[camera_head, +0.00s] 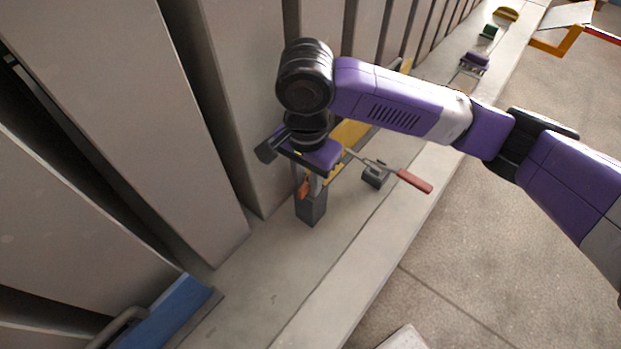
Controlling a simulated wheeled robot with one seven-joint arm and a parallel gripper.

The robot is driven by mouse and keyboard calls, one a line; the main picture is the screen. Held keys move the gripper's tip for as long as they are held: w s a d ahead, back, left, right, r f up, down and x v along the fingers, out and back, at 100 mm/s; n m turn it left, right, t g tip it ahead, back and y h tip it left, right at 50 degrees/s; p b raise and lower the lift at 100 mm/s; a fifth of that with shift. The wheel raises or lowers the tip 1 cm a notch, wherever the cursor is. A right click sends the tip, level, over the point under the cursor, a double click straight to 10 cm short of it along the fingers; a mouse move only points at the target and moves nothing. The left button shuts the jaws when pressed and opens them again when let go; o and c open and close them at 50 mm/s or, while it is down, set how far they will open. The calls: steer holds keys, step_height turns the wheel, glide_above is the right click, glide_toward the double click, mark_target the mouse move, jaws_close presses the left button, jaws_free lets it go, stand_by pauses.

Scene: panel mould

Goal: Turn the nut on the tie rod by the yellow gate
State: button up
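My gripper (308,183) points down beside the yellow gate (351,131), close to the grey panels. Its fingers are partly seen below the purple palm, and a small orange piece (304,188) shows by them. A dark grey block (312,209) is directly below the fingers; I cannot tell whether they touch it. Neither the nut nor the tie rod can be made out clearly; my wrist and palm cover much of this spot. Whether the fingers are open or shut on something cannot be told.
A thin bar with a red handle (414,181) sticks out right of my gripper, above a small dark block (375,175). Tall grey panels (235,90) stand close on the left. A blue piece (165,318) lies at lower left. The concrete ledge (345,270) is clear in front.

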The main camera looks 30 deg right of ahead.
jaws_close()
steer(key=shift+r+m+p, duration=0.2)
steer(key=shift+m+p, duration=0.1)
steer(key=shift+p, duration=0.35)
steer(key=m+p, duration=0.2)
steer(key=shift+w+a+p, duration=0.1)
steer(key=shift+p, duration=0.25)
steer(key=shift+w+f+m, duration=0.1)
steer(key=shift+f+m, duration=0.1)
steer(key=shift+m, duration=0.3)
steer(key=shift+p, duration=0.3)
steer(key=shift+r+m+p, duration=0.3)
steer(key=shift+m+p, duration=0.3)
steer(key=shift+p, duration=0.4)
steer(key=shift+w+m+p, duration=0.15)
steer(key=shift+m+p, duration=0.55)
steer(key=shift+p, duration=0.1)
steer(key=shift+d+f+m, duration=0.2)
steer(key=shift+d+m, duration=0.05)
steer(key=shift+m, duration=0.15)
